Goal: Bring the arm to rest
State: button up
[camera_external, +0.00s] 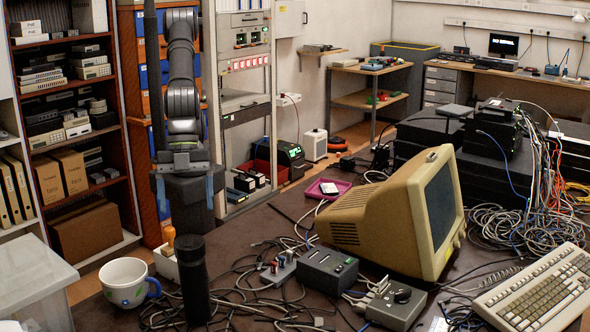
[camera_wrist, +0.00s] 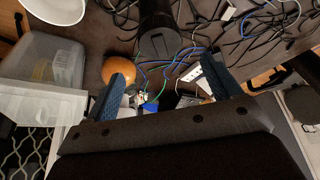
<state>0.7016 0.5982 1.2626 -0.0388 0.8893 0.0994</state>
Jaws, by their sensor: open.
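My gripper (camera_external: 186,186) hangs upright from my dark arm (camera_external: 182,85) at the left of the external view, above the back left of the cluttered table (camera_external: 245,250). Its two blue-padded fingers stand wide apart, and nothing is between them. In the wrist view the fingers of my gripper (camera_wrist: 166,86) point toward the table, with a dark cylinder (camera_wrist: 159,32) and an orange rounded thing (camera_wrist: 119,68) beyond them.
A white mug (camera_external: 127,284) and the black cylinder (camera_external: 192,278) stand near the table's front left. A translucent bin (camera_external: 35,285) is at far left. Loose cables, a beige monitor (camera_external: 400,210) and a keyboard (camera_external: 540,288) crowd the middle and right.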

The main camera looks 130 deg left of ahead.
aim_at(188, 245)
jog(key=shift+s+a+r, duration=0.1)
jog(key=shift+r, duration=0.1)
jog(key=x, duration=1.2)
jog(key=shift+r, duration=1.6)
